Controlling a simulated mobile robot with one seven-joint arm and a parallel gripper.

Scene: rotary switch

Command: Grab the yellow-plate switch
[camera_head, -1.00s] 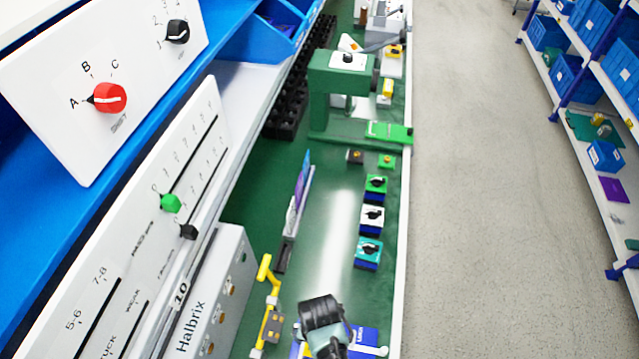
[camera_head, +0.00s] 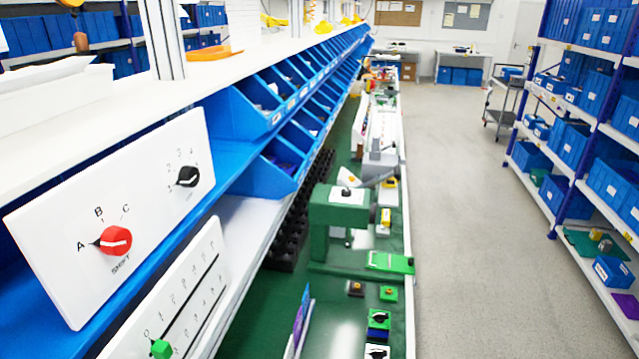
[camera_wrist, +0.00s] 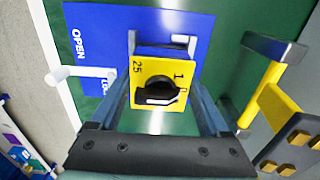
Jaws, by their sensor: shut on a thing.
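In the wrist view, the yellow-plate switch (camera_wrist: 160,82) has a black round knob and the marks "25" and "1". It sits between the fingers of my gripper (camera_wrist: 161,50), which is shut on it. A blue panel (camera_wrist: 98,35) with the word "OPEN" lies behind the switch. I cannot tell whether the switch touches the panel. The head view shows neither my gripper nor this switch.
A yellow handled part (camera_wrist: 272,95) is close on the right in the wrist view, and a white peg (camera_wrist: 68,73) is on the left. In the head view, a green stand (camera_head: 335,210) and several small switches (camera_head: 378,320) are on the green bench.

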